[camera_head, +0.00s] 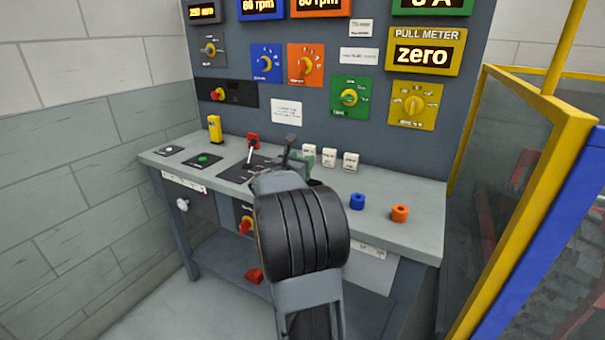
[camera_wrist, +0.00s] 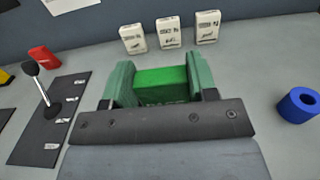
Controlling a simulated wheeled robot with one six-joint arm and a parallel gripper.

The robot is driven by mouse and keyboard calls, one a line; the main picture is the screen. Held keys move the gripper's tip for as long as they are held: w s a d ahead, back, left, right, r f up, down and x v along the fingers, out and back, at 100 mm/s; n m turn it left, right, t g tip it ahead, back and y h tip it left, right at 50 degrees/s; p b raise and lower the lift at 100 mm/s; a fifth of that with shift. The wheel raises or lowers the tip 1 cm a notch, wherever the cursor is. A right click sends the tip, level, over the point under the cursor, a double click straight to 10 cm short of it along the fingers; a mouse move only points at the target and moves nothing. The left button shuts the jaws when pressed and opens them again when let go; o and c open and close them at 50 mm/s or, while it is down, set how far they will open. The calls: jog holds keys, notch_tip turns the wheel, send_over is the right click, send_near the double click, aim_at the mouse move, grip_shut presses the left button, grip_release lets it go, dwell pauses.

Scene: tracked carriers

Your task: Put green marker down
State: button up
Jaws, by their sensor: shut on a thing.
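My gripper (camera_wrist: 160,84) is shut on the green marker (camera_wrist: 162,80), a bright green piece between its two dull green fingers in the wrist view. The front of my gripper hides part of the marker. In the head view my gripper (camera_head: 301,160) is over the grey bench top (camera_head: 410,189), and my arm covers most of it. I cannot tell whether the marker touches the bench. A blue marker (camera_head: 357,201) and an orange marker (camera_head: 400,213) stand on the bench to the right. The blue one also shows in the wrist view (camera_wrist: 298,105).
Several white labelled blocks (camera_wrist: 170,33) stand behind my gripper. A lever (camera_wrist: 43,85) on a dark plate and a red piece (camera_wrist: 44,57) are to the left. A yellow-framed guard (camera_head: 545,140) stands right of the bench. Bench space beside the blue marker is clear.

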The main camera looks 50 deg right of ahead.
jog(key=shift+d+f+b, duration=0.2)
jog(key=shift+f+b, duration=0.05)
jog(key=shift+f, duration=0.7)
jog(key=shift+d+f+b, duration=0.15)
jog(key=shift+f+b, duration=0.05)
jog(key=shift+f, duration=0.75)
jog(key=shift+f, duration=0.1)
jog(key=o, duration=0.9)
jog(key=shift+s, duration=0.1)
